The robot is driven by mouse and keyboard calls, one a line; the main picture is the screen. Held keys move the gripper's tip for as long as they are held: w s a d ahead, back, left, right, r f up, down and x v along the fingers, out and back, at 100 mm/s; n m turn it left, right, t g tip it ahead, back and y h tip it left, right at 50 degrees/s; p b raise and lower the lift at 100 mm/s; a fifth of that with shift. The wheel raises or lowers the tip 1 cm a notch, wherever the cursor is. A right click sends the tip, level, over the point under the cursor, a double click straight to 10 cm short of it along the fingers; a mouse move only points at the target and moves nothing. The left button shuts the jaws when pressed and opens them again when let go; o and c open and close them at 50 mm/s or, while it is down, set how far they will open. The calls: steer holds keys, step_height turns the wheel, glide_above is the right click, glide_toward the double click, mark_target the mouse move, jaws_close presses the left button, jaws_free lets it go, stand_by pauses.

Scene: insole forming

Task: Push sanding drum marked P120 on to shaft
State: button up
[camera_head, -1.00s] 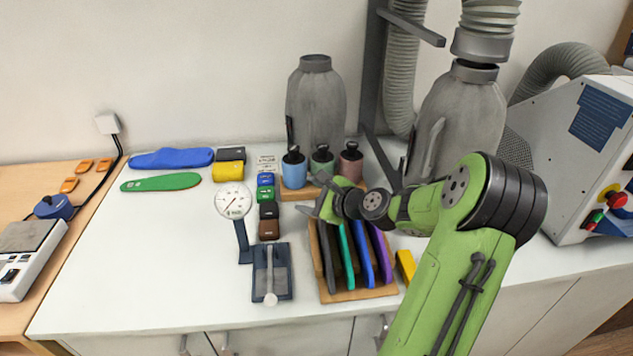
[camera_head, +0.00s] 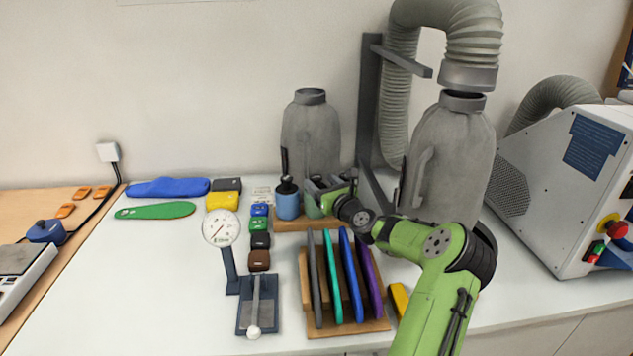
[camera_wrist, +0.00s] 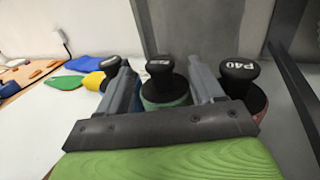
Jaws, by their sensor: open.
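Three sanding drums with black knobs stand in a row on a wooden base (camera_head: 285,226). The blue drum (camera_head: 287,204) is at the left and also shows behind my left finger in the wrist view. The green drum (camera_wrist: 168,101) is in the middle; its knob's marking is not clearly readable. The red drum (camera_wrist: 259,101) at the right has a knob marked P40. I cannot clearly read a P120 mark. My gripper (camera_wrist: 162,75) is open, its fingers on either side of the green drum; I cannot tell if they touch it. The head view shows my gripper (camera_head: 322,186) covering the green and red drums. I cannot identify the shaft.
A rack (camera_head: 350,328) of upright coloured insoles stands in front of the drums. A dial gauge (camera_head: 221,229) and small coloured blocks are to the left. A grey machine (camera_head: 565,190) is at the right. The table's left front is clear.

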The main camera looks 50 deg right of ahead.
mark_target(319, 180)
steer(key=x, duration=0.3)
steer(key=shift+w+d, duration=0.15)
steer(key=shift+w, duration=0.2)
steer(key=c, duration=1.2)
steer(key=shift+r+p, duration=2.3)
steer(key=shift+p, duration=0.05)
steer(key=shift+r, duration=0.1)
